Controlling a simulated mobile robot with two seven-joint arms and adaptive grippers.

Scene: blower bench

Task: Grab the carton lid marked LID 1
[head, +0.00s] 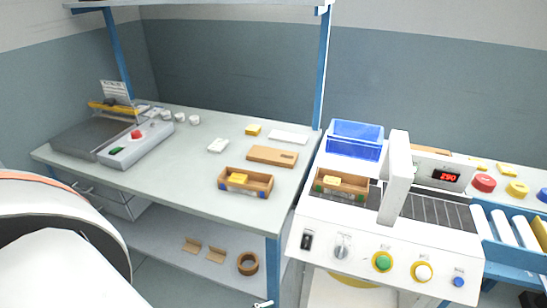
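A flat brown lid-like board (272,156) with a small dark mark lies on the bench; I cannot read the mark, so I cannot tell if it is LID 1. An open brown carton (246,190) with a yellow item in it stands just in front of the board. A second open carton (341,193) with a yellow item sits on the white machine. Another brown flat edge (431,149) shows behind the machine's display, mostly hidden. Neither of my grippers is in view; only a large white curved part shows at the lower left.
The white machine (325,222) with buttons and a tall white post (397,178) stands right of the bench (150,188). A blue bin (355,139) is behind its carton. The bench's front middle is clear.

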